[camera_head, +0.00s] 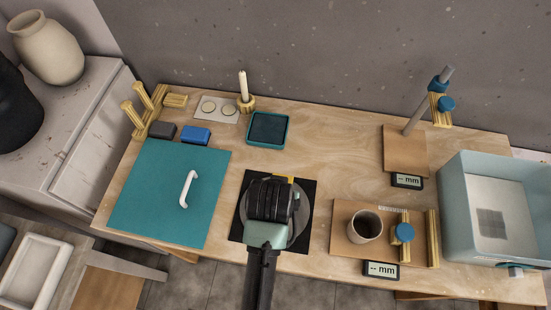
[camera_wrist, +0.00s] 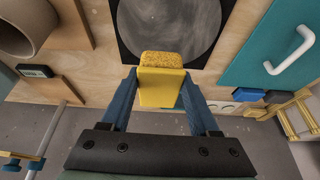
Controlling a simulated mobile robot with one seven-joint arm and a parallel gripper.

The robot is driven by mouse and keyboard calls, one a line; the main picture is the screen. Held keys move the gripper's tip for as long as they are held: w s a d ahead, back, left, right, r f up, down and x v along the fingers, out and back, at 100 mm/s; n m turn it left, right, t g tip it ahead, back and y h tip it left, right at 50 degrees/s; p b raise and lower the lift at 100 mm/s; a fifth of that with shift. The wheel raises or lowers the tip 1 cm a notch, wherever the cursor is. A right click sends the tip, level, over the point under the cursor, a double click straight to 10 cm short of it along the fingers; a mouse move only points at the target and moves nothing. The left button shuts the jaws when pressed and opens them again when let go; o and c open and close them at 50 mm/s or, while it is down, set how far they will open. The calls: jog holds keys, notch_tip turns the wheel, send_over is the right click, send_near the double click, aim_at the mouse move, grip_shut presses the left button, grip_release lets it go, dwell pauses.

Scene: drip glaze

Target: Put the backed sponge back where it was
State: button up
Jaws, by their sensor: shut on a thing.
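The backed sponge (camera_wrist: 162,60) is a yellow block with a rough, grainy face and a smooth, paler yellow side. My gripper (camera_wrist: 160,95) is shut on it, with a blue finger on either side. In the head view my gripper (camera_head: 272,200) is over the grey round disc (camera_head: 302,222) on the black square mat (camera_head: 240,232). Only a small yellow edge of the sponge (camera_head: 290,180) shows there; my gripper hides the rest. In the wrist view the sponge overlaps the near edge of the mat; I cannot tell its height above it.
A dark grey block (camera_head: 161,130) and a blue block (camera_head: 195,135) lie behind the teal board (camera_head: 150,205) with a white handle. A teal tray (camera_head: 288,130) and a candle (camera_head: 243,87) stand behind the mat. A cup (camera_head: 365,226) is right. Bare wood lies between tray and gauge stand (camera_head: 405,150).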

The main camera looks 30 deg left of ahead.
jog(key=f, duration=0.4)
jog(key=shift+s+a+f, duration=0.15)
jog(key=shift+a+f, duration=0.25)
jog(key=shift+f+p, duration=0.35)
jog(key=shift+f, duration=2.2)
jog(key=shift+f, duration=0.15)
jog(key=o, duration=1.4)
jog(key=shift+c, duration=0.2)
jog(key=v, duration=1.2)
jog(key=shift+r, duration=0.2)
jog(key=shift+d, duration=0.15)
